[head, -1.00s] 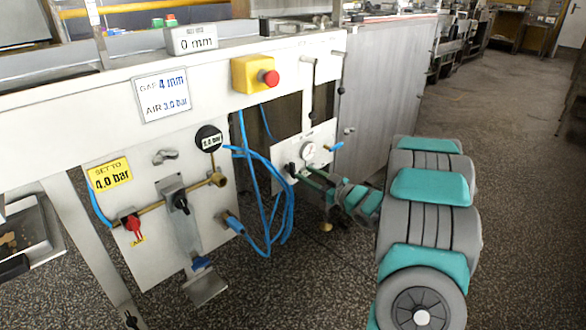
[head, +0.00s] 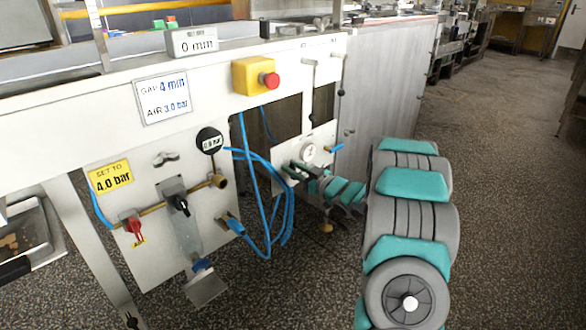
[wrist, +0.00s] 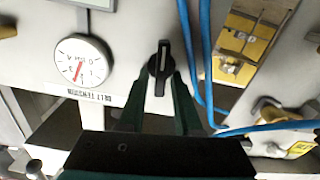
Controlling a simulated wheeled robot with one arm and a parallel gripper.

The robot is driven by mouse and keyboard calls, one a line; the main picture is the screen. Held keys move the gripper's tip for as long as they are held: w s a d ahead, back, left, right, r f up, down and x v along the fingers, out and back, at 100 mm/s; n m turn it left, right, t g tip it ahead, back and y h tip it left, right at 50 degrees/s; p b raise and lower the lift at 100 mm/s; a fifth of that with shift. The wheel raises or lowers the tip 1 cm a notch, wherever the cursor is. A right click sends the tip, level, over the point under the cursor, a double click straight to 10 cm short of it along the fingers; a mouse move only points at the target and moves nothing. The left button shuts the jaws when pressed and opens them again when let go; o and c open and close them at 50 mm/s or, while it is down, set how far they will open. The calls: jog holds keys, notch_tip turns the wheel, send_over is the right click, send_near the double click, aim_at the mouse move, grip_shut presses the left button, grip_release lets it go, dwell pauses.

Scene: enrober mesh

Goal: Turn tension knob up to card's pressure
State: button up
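The black tension knob (wrist: 160,68) sits on the white panel in the wrist view, its grip bar upright in the picture. My gripper (wrist: 161,76) has one dark green finger on each side of it, with slim gaps beside the bar; contact with the round base cannot be told. In the head view my gripper (head: 294,172) is at the panel and hides the knob. The round belt tension gauge (wrist: 82,62) is left of the knob, upside down, its red needle pointing down and slightly left. The white card (head: 163,96) reads gap 4 mm, air 3.0 bar.
A black round display (head: 209,141) and a red valve handle (head: 132,226) are on the left panel. Blue hoses (head: 264,195) hang close left of my gripper. A red emergency button (head: 270,80) is above.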

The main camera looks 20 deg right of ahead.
grip_shut()
